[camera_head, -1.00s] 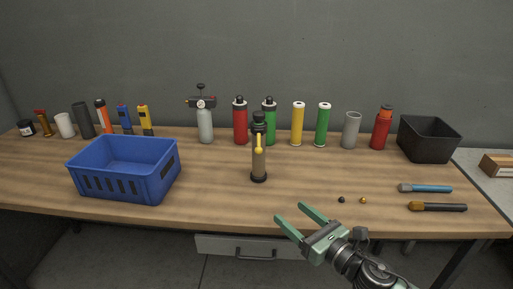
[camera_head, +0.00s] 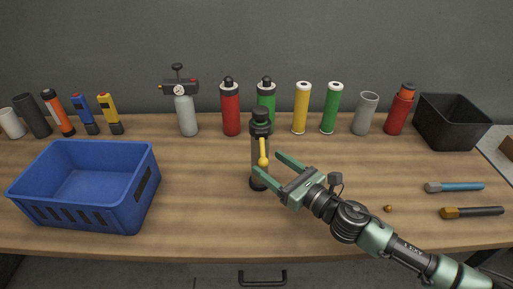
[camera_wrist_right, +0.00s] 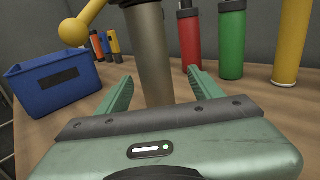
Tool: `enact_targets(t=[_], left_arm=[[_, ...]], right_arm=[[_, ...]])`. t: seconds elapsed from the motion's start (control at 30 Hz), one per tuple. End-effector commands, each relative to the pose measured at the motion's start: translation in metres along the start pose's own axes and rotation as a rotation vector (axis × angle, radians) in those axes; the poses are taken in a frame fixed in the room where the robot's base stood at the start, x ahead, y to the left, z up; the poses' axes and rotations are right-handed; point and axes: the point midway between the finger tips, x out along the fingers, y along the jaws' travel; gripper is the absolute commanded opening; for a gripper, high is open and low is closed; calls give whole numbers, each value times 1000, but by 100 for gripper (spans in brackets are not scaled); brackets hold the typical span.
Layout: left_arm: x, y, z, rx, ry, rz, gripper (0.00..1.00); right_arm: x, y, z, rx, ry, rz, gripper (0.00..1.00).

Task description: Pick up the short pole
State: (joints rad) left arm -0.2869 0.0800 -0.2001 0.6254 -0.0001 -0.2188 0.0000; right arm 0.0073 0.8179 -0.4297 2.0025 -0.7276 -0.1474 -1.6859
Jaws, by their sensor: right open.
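The short pole (camera_head: 256,152) stands upright on the table, a grey-brown shaft with a dark base, a dark top and a yellow ball-ended arm (camera_head: 263,152) on its near side. My right gripper (camera_head: 268,165) is open and level, low at the pole. In the right wrist view the shaft (camera_wrist_right: 152,60) shows between the two green fingers, with a gap on each side. The palm hides its lower end. How deep the shaft sits between the fingers I cannot tell. My left gripper is not in view.
A blue basket (camera_head: 150,190) stands at the left. A gas bottle with a gauge (camera_head: 186,115), red, green and yellow cylinders (camera_head: 301,110), a grey tube (camera_head: 365,115) and a black bin (camera_head: 425,130) line the back. Two brushes (camera_head: 472,212) lie at the right.

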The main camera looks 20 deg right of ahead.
Motion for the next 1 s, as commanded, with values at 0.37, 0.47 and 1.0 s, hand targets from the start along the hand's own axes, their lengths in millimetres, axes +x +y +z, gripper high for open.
enact_targets(t=[0.37,0.47,1.0], left_arm=[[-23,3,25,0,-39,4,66],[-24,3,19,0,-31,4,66],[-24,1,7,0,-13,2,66]], right_arm=[[49,5,5,2,-3,0,66],[62,5,4,2,-3,0,66],[69,5,1,0,-1,1,11]])
